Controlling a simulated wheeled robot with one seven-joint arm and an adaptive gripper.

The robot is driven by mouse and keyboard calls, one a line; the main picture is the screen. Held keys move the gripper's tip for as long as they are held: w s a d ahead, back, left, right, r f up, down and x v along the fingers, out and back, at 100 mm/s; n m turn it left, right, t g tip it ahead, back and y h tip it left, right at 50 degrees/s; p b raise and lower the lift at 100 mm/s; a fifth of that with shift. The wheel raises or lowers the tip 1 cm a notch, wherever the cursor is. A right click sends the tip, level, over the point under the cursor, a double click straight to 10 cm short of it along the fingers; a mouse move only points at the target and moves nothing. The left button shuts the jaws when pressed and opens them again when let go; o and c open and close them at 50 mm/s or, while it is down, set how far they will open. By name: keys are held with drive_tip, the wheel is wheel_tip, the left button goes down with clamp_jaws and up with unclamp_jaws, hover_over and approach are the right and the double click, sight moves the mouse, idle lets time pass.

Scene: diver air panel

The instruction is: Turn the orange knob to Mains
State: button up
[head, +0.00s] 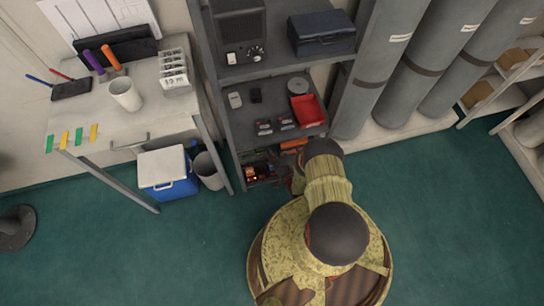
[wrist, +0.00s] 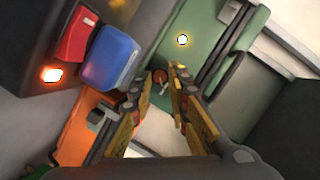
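In the wrist view, my gripper (wrist: 170,78) is open, its two fingers apart and pointing at a green panel face (wrist: 205,30). A small round reddish-orange knob (wrist: 159,76) shows at the fingertips, close to the left one. I cannot tell whether they touch, and no pointer or Mains label is readable. In the head view, my arm reaches to the lowest shelf of the rack and hides most of the gripper. An orange part (head: 293,144) and a red-orange device with a small light (head: 258,173) show there.
In the wrist view, a red switch (wrist: 76,36), a blue block (wrist: 110,58), a lit lamp (wrist: 52,75) and an orange case (wrist: 80,125) crowd the left.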

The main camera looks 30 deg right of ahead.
clamp_jaws()
drive_tip(key=shift+w+a+n+g+h, duration=0.1)
drive_tip(key=shift+a+n+g+h, duration=0.25)
drive_tip(key=shift+n+h, duration=1.3)
drive_tip(key=shift+a+n+g+h, duration=0.15)
drive_tip(key=shift+n+g+h, duration=0.45)
drive_tip(key=shift+n, duration=2.1)
drive_tip(key=shift+w+a+n+g+h, duration=0.1)
drive_tip(key=shift+a+n+g+h, duration=0.15)
drive_tip(key=shift+n+h, duration=1.45)
drive_tip(key=shift+n+y, duration=0.45)
drive_tip(key=shift+n, duration=0.1)
drive_tip(key=o, duration=0.6)
unclamp_jaws()
